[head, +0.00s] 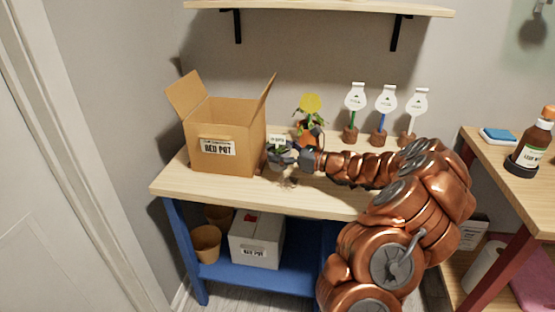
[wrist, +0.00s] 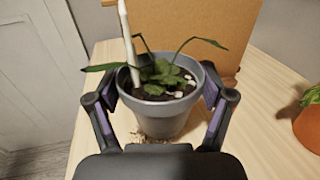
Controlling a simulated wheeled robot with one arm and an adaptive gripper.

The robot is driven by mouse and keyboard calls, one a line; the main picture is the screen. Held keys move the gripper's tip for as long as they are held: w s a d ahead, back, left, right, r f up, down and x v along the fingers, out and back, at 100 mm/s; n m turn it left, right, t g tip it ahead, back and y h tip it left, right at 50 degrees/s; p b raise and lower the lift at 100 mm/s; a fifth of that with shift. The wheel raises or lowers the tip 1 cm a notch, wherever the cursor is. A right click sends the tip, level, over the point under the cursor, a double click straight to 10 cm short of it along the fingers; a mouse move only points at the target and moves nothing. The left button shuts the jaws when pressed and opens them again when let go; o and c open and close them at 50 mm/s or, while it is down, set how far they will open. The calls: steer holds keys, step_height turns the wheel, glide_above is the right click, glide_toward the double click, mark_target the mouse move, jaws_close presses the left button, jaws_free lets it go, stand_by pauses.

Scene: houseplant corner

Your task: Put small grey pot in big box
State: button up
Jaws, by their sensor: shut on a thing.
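The small grey pot (wrist: 162,118) holds a green plant, dark soil and a white plant label. My gripper (wrist: 160,105) is shut on it, with one finger on each side. In the head view the grey pot (head: 279,158) is beside the right side of the big box, with my gripper (head: 293,158) coming in from the right. The big cardboard box (head: 222,130) stands with open flaps on the left of the table and bears a "RED POT" label. Its inside floor is hidden. Whether the pot touches the table is hard to tell.
An orange pot (head: 309,136) with a yellow tag stands close behind my gripper. Several plant markers (head: 354,112) stand at the back of the wooden table (head: 180,182). A smaller grey box (head: 256,242) sits on the blue lower shelf. A wall shelf (head: 320,8) hangs above.

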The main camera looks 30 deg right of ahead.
steer(key=shift+w+a, duration=0.1)
steer(key=shift+w, duration=0.35)
steer(key=shift+f, duration=1.75)
steer(key=shift+f, duration=0.15)
steer(key=o, duration=1.2)
steer(key=shift+s, duration=0.1)
steer(key=v, duration=1.1)
steer(key=shift+s+d, duration=0.25)
steer(key=shift+s, duration=0.1)
